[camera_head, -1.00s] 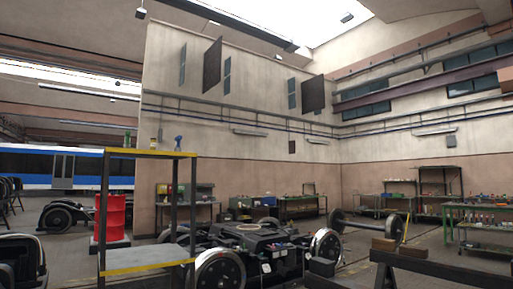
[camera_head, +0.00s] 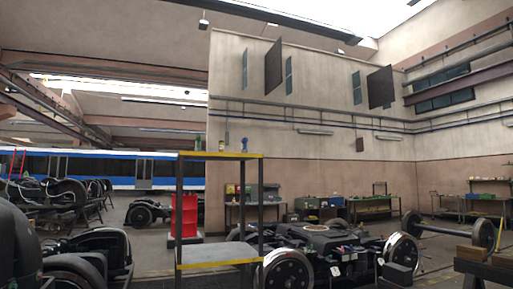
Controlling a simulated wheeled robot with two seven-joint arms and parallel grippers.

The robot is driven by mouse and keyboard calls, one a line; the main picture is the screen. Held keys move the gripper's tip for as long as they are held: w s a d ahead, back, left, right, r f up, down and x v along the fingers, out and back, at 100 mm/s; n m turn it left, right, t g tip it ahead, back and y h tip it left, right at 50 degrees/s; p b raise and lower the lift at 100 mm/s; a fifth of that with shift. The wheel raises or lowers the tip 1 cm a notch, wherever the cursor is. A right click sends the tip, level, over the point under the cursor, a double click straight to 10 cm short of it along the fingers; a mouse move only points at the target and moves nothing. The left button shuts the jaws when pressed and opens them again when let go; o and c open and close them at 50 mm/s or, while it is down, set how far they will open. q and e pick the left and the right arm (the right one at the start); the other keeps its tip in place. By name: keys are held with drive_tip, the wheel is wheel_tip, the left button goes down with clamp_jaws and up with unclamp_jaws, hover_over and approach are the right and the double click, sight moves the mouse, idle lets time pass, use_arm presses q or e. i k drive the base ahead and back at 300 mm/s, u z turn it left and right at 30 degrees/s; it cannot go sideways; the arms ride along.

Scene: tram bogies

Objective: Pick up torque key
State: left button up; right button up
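I cannot make out a torque key in the head view. Small items too small to identify lie on the workbenches along the back wall, such as the far workbench (camera_head: 372,207) and the bench at the right (camera_head: 470,209). A yellow-edged shelf stand (camera_head: 220,156) stands in the middle foreground, with a small blue bottle and another small item on its top. Neither of my grippers shows in the view.
A bogie with large wheels (camera_head: 285,272) fills the floor right of the stand. A wheelset (camera_head: 484,234) lies at the right. Dark machine parts crowd the left. A blue and white tram (camera_head: 110,169) stands far left.

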sight(245, 140)
drive_tip(key=u, duration=0.25)
drive_tip(key=i, duration=0.75)
drive_tip(key=u, duration=0.65)
drive_tip(key=i, duration=1.95)
